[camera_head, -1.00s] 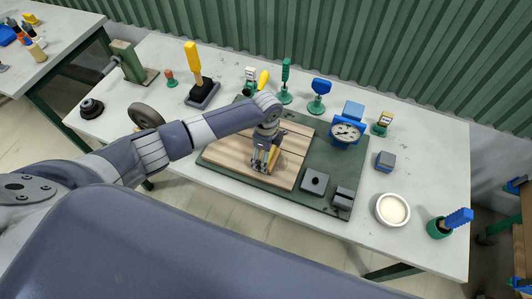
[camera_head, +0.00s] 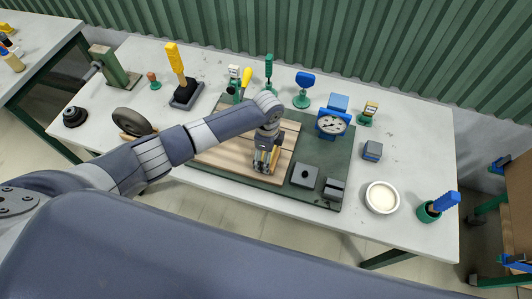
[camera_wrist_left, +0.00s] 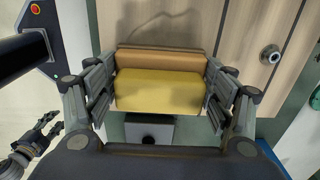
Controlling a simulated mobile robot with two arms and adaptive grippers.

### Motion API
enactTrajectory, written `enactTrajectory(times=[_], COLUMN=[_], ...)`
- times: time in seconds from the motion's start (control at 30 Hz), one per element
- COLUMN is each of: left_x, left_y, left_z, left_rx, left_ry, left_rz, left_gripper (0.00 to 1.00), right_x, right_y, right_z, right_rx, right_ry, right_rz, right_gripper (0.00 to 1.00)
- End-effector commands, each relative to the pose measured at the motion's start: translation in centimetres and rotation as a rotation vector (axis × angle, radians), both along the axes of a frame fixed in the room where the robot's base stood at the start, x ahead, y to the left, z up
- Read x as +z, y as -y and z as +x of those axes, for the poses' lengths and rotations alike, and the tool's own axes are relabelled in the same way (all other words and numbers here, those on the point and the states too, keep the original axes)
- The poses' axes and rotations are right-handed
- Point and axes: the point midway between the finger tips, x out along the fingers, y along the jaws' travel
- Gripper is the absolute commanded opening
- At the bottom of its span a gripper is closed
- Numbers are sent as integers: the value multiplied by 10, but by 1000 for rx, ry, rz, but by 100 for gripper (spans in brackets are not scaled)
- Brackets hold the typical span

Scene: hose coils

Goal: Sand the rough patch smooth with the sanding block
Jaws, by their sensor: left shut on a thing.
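My left gripper (camera_head: 266,158) is shut on the sanding block, over the front part of the wooden board (camera_head: 222,158). In the left wrist view, the sanding block (camera_wrist_left: 158,91) is yellow with a brown strip and sits between the two fingers of the gripper (camera_wrist_left: 160,95). It is low over the board; I cannot tell whether it touches. A dark, irregular mark shows on the board (camera_wrist_left: 250,25) just beyond the block; I cannot tell whether it is the rough patch or shadow. My right gripper (camera_wrist_left: 40,138) shows small at the wrist view's lower left, away from the board.
The board lies on a green mat (camera_head: 322,160). Grey blocks (camera_head: 305,174) stand on the mat beside the board. A dial gauge (camera_head: 333,122), a white bowl (camera_head: 382,197) and a green cup with a blue-handled tool (camera_head: 430,211) stand to the right. Several handled tools line the back.

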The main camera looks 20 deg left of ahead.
Motion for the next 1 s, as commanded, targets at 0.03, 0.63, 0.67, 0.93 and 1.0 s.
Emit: enactTrajectory(times=[0.03,0.63,0.67,0.93,1.0], left_x=[0,-1,-1,-1,-1], left_y=[0,33,36,43,43], left_z=[0,-1,-1,-2,-2], left_rx=[0,-1,-1,1,1], left_ry=[0,1,0,0,0], left_rz=[0,-2,-2,-1,-1], left_gripper=[57,57,57,57,57], right_x=[0,-1,-1,-1,-1], right_y=[0,0,0,1,1], right_z=[0,0,0,0,0], right_rx=[0,0,0,0,0], right_ry=[0,0,0,0,0], right_rz=[0,0,0,-1,-1], right_gripper=[40,40,40,40,40])
